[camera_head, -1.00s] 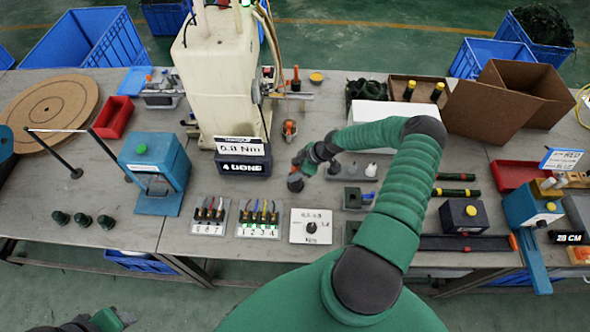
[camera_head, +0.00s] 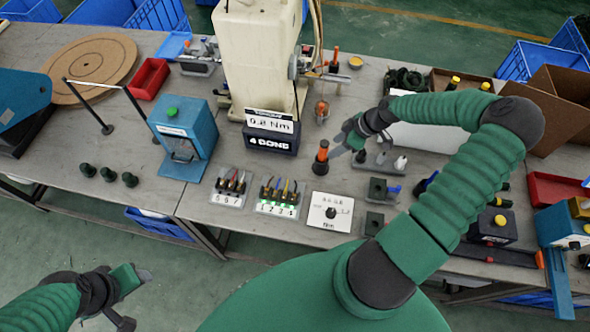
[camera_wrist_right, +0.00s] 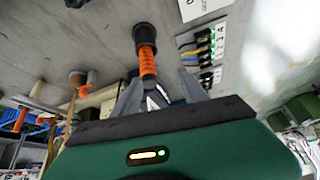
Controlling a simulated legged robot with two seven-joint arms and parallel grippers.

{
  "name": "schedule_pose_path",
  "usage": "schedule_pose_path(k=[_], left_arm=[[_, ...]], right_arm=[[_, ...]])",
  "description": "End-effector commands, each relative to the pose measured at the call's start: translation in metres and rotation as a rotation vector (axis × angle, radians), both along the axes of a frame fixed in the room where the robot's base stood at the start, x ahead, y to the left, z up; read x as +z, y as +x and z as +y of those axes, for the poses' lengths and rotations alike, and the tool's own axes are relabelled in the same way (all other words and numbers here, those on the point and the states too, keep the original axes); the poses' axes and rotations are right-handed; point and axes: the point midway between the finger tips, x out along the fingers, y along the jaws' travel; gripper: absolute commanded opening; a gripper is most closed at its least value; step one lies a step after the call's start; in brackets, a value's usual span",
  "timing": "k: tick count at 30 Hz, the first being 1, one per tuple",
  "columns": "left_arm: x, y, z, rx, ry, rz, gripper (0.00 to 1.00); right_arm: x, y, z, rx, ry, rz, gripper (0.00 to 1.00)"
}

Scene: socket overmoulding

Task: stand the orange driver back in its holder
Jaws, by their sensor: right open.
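The orange driver (camera_head: 322,151) stands upright on the table in a black round holder (camera_head: 319,167). In the right wrist view the driver's orange handle (camera_wrist_right: 148,62) runs toward the black cup-like holder (camera_wrist_right: 145,34). My right gripper (camera_head: 340,146) is open just to the right of the driver. In the wrist view its spread fingers (camera_wrist_right: 160,92) lie on both sides of the line of the handle, with no visible grip. Whether a finger still touches it I cannot tell. My left gripper (camera_head: 134,298) is open and empty, low at the left, away from the table.
A torque display (camera_head: 270,132) stands behind left. A grey block with bottles (camera_head: 380,162) is close on the right.

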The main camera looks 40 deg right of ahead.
Motion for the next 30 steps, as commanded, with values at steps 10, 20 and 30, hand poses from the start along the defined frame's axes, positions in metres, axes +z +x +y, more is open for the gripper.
schedule_pose_path(k=[10, 20, 30], left_arm=[[0.0, 0.0, 0.0, 0.0, 0.0, 0.0, 0.56], [0.0, 0.0, 0.0, 0.0, 0.0, 0.0, 0.56], [0.0, 0.0, 0.0, 0.0, 0.0, 0.0, 0.56]], right_arm=[[0.037, -0.019, 0.146, -0.092, -0.151, 0.359, 0.51], [0.112, -0.049, 0.238, -0.435, -0.184, 0.286, 0.51], [0.128, -0.059, 0.263, -0.54, -0.111, 0.251, 0.51]])
